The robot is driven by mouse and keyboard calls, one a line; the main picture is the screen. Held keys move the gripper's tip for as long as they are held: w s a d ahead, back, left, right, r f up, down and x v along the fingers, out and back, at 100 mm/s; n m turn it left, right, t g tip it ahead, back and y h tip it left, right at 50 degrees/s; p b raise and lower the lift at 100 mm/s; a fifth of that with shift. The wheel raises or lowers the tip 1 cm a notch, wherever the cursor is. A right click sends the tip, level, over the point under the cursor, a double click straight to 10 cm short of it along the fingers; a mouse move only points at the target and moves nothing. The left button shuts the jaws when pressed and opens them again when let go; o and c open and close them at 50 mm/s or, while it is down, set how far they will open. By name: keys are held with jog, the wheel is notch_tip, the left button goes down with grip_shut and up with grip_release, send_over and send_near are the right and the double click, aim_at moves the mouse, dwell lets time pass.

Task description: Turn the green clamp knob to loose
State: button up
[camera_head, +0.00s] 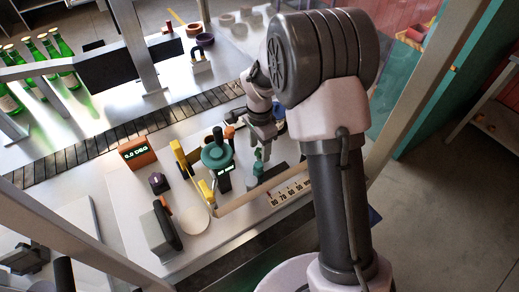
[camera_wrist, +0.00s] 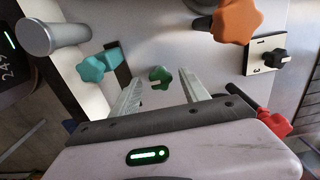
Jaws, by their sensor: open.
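The green clamp knob (camera_wrist: 160,74), a small lobed knob with a pale mark on its front, shows in the wrist view on a light panel. My gripper (camera_wrist: 161,88) is open, with its two pale fingers apart on either side of the knob in the picture. The knob appears beyond the fingertips, and I cannot tell any contact. In the head view my gripper (camera_head: 264,152) is low over the machine plate, small and partly hidden by my arm. I cannot make out the green knob there.
In the wrist view a teal knob (camera_wrist: 93,68) is left of the fingers, an orange knob (camera_wrist: 236,20) and a black switch (camera_wrist: 275,58) are to the right, and a red knob (camera_wrist: 274,122) is near my gripper. A teal handwheel (camera_head: 217,150) stands left of my gripper.

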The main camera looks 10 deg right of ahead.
jog(key=shift+f, duration=0.15)
grip_shut()
